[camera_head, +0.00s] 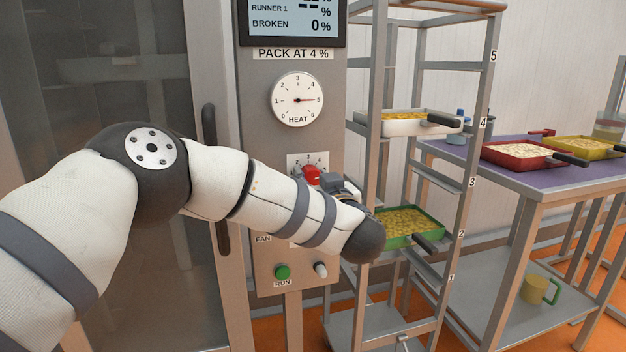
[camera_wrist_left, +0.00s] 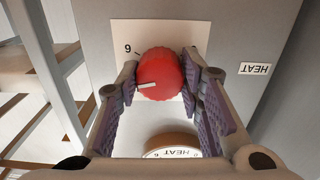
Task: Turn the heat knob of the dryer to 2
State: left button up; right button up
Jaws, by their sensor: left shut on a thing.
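The red heat knob (camera_head: 310,175) is on the dryer's panel in the head view, partly behind my left wrist. Its plate shows 2, 3 and 4 along the top. In the left wrist view the ridged red knob (camera_wrist_left: 163,72) sits between the purple pads of my left gripper (camera_wrist_left: 160,82), which is shut on it. The knob's white mark points left and slightly down there, in a picture turned upside down. The nearest visible number is a 6. The round HEAT dial (camera_head: 297,99) above has its red needle at 5. My right gripper is not in view.
A rack (camera_head: 382,75) with trays stands close right of the panel. A dark door handle (camera_head: 209,120) is left of it. A green RUN button (camera_head: 282,272) sits below. A table (camera_head: 530,170) with pans is at the far right.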

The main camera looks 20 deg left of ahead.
pick_arm(q)
jog(key=n+p, duration=0.1)
jog(key=n, duration=0.3)
jog(key=shift+r+n, duration=0.15)
jog(key=shift+n, duration=0.25)
jog(key=n+p, duration=0.1)
jog(key=n, duration=1.1)
jog(key=shift+n+p, duration=0.3)
jog(key=shift+p, duration=0.1)
jog(key=n, duration=0.5)
jog(key=shift+n, duration=0.3)
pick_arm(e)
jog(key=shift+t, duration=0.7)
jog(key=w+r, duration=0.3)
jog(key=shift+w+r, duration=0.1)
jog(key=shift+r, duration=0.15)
pick_arm(q)
jog(key=shift+n, duration=0.3)
jog(key=o, duration=1.2)
jog(key=shift+c, duration=0.2)
